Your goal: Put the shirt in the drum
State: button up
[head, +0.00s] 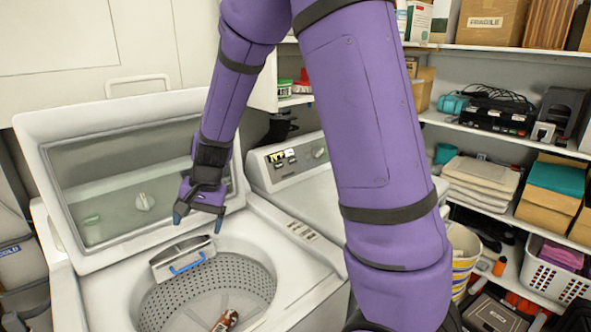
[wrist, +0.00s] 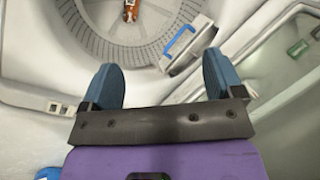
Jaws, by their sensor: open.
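The washer drum (head: 248,272) is open from the top, with a perforated grey wall. It also shows at the top of the wrist view (wrist: 85,28). A small brown-orange item with a white label (head: 226,321) lies in the drum and also shows in the wrist view (wrist: 130,10); it does not look like cloth. I cannot make out a shirt in either view. My gripper (head: 198,219) is open and empty above the back rim of the drum. Its two blue fingers stand wide apart in the wrist view (wrist: 160,72).
The raised glass lid (head: 130,185) stands behind the opening. A grey dispenser with a blue handle (head: 182,260) sits at the drum's back rim. A second machine (head: 290,160) stands to the right. Loaded shelves (head: 475,130) and a white basket (head: 548,275) are farther right. A blue patch (wrist: 47,173) is unclear.

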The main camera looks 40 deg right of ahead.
jog(key=s+d+r+n+t, duration=0.2)
jog(key=s+d+r+n, duration=0.15)
jog(key=s+r, duration=0.85)
jog(key=s+d+r+n+t+h, duration=0.1)
jog(key=s+r+n, duration=0.1)
jog(key=s, duration=0.5)
jog(key=s+d+r+n+h, duration=0.2)
jog(key=s+r, duration=0.3)
jog(key=s, duration=0.2)
jog(key=shift+r+t, duration=0.25)
jog(key=shift+t, duration=0.15)
